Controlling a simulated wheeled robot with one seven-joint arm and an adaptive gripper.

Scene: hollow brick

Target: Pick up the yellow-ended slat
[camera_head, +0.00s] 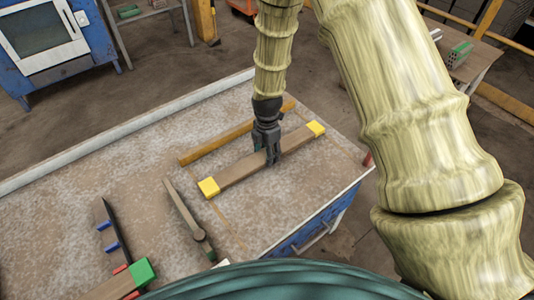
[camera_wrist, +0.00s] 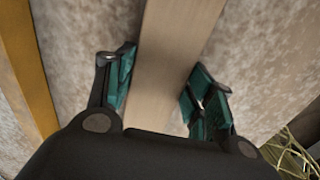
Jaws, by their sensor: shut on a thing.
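The yellow-ended slat (camera_head: 236,171) is a long brown bar with a yellow block on each end. It lies diagonally over the right part of the worktable in the head view. My gripper (camera_head: 270,158) points down at its middle, with a finger on each side, shut on it. In the wrist view the pale wooden face of the slat (camera_wrist: 176,55) runs between the green-padded fingers of my gripper (camera_wrist: 160,75). Both yellow ends lie outside the wrist view. I cannot tell whether the slat touches the tabletop or is slightly above it.
An ochre bar (camera_head: 222,143) lies alongside, behind the slat, on the worktable (camera_head: 75,205). A dark hammer-like tool (camera_head: 186,214), a dark piece with blue parts (camera_head: 106,226) and a green-ended slat (camera_head: 142,271) lie to the left and front. The table's back left is clear.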

